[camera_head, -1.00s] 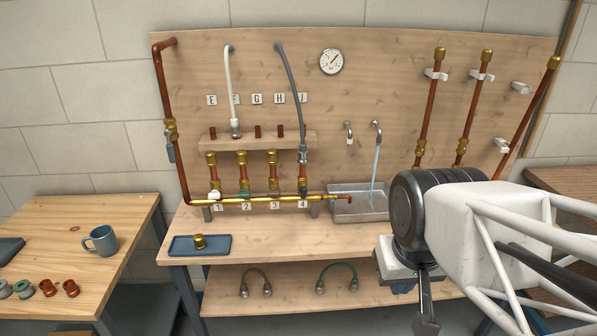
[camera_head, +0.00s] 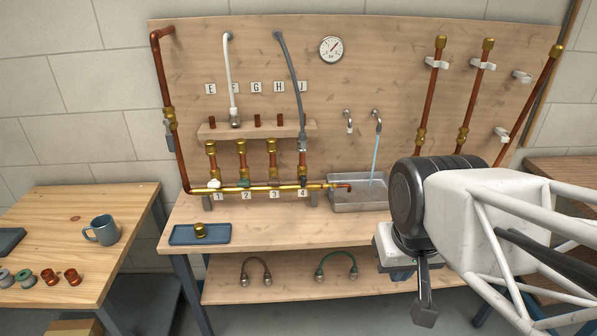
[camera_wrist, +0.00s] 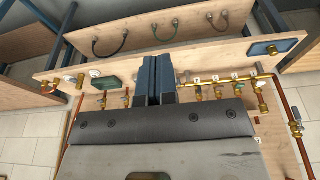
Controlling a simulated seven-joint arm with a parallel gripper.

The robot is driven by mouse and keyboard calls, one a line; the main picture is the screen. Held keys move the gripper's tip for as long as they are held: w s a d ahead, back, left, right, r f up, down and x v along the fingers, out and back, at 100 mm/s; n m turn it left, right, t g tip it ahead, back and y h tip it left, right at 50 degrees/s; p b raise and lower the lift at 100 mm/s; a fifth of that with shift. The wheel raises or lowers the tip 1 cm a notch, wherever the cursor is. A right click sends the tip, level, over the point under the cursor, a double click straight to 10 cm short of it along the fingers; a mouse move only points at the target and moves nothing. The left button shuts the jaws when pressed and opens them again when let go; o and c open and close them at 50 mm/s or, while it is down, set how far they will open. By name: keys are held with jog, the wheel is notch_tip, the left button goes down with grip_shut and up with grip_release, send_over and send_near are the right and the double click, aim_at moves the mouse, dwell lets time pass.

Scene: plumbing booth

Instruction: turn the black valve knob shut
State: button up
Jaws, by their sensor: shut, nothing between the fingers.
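The black valve knob (camera_head: 303,182) is on the valve above tag 4, the rightmost of the row on the brass manifold pipe (camera_head: 258,188). It is small, and its exact angle cannot be told. In the wrist view the manifold is upside down, right of my fingers. My gripper (camera_head: 425,305) hangs at the right, in front of the bench and well apart from the knob, pointing down. In the wrist view its two dark blue fingers (camera_wrist: 153,82) are together with nothing between them.
White (camera_head: 213,184), green (camera_head: 244,184) and brownish (camera_head: 273,183) knobs sit left of the black one. A metal basin (camera_head: 352,204) under a running spout stands right of the manifold. A blue tray (camera_head: 185,237) holds a brass fitting. The bench front is mostly clear.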

jog(key=o, duration=0.4)
jog(key=shift+w, duration=0.15)
jog(key=o, duration=0.3)
jog(key=shift+w, duration=0.35)
jog(key=shift+o, duration=0.4)
jog(key=w+a+f+t, duration=0.1)
jog(key=w+f+t, duration=0.1)
jog(key=w, duration=0.7)
jog(key=w+a+f+t, duration=0.2)
jog(key=w+t, duration=0.1)
jog(key=w, duration=0.7)
jog(key=w+a+f+t+y, duration=0.1)
jog(key=w+a+f+t, duration=0.1)
jog(key=w, duration=0.7)
jog(key=shift+w+a+f+t, duration=0.15)
jog(key=shift+w+f+t, duration=0.25)
jog(key=shift+f, duration=0.15)
jog(key=m+t, duration=0.1)
jog(key=t, duration=0.6)
send_near(304, 181)
jog(key=w, duration=0.2)
jog(key=shift+w+a+f+t+h, duration=0.2)
jog(key=shift+a+t+h, duration=0.1)
jog(key=shift+h, duration=0.1)
jog(key=shift+w, duration=0.1)
jog(key=shift+w, duration=3.8)
